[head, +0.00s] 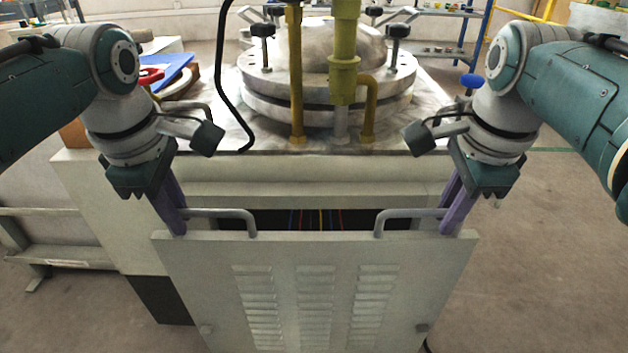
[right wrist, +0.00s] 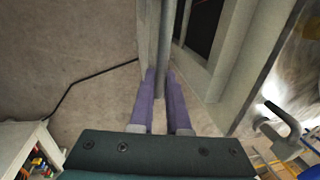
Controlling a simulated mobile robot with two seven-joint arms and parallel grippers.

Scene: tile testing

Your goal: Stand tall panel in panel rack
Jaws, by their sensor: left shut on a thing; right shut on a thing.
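The tall panel (head: 318,285) is light grey with rows of louvre slots and two bar handles along its top edge. It is upright in front of me in the head view, and its lower end is out of frame. My left gripper (head: 178,218) is shut on the left handle (head: 225,213). My right gripper (head: 455,218) is shut on the right handle (head: 400,213). In the right wrist view the purple fingers (right wrist: 163,95) are on either side of the handle and panel edge. I cannot make out a panel rack in either view.
Behind the panel is a pale machine cabinet (head: 400,172) with a dark opening (head: 320,218) showing coloured wires. A round metal vessel (head: 262,88) with pipes stands on top. A bench (head: 50,240) is at the left. Open floor (head: 560,250) lies at the right. A cable (right wrist: 80,85) runs across the floor.

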